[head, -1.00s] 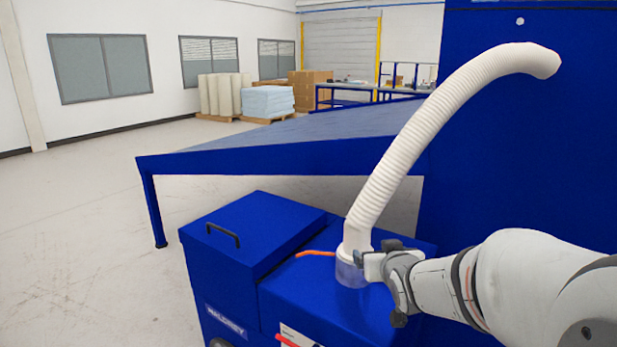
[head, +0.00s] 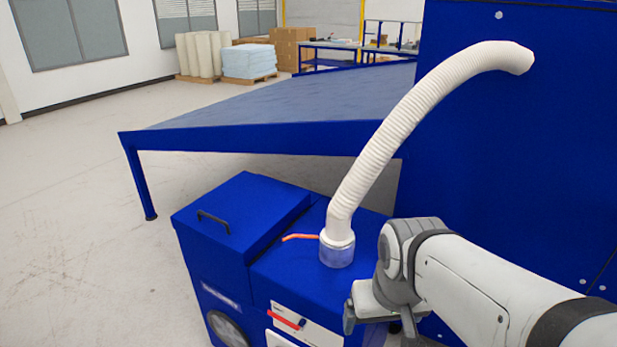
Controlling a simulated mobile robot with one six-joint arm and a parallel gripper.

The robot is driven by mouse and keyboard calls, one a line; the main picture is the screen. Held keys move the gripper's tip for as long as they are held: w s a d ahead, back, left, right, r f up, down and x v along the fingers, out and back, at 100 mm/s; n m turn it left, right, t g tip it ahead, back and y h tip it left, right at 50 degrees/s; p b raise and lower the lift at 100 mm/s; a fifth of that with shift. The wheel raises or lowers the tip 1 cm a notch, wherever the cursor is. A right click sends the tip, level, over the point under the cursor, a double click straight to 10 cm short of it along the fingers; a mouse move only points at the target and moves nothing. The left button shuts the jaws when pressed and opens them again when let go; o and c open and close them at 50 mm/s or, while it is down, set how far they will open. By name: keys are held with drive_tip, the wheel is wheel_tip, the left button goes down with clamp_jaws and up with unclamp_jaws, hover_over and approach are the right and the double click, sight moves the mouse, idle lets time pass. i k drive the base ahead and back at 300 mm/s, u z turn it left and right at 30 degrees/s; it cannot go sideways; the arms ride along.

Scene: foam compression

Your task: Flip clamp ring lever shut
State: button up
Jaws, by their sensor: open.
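The white corrugated hose (head: 385,140) curves down from the tall blue panel to a clear collar (head: 337,256) on top of the blue box. A pale clamp ring (head: 337,240) sits around the hose's lower end, at the collar. An orange-red lever (head: 300,237) sticks out to the left from the ring, pointing away from it. My gripper (head: 377,324) is open and empty, to the right of and nearer than the collar, pointing down beside the box's front right. It is apart from the lever, ring and hose.
The blue box (head: 290,270) has a lidded section with a black handle (head: 214,221) on the left. A red handle (head: 286,320) sits on its front. A sloping blue table (head: 260,138) stands behind. The tall blue panel (head: 520,160) bounds the right.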

sight(298, 236)
drive_tip(key=z, duration=1)
drive_tip(key=k, duration=0.85)
drive_tip(key=u, duration=0.95)
drive_tip(key=i, duration=0.95)
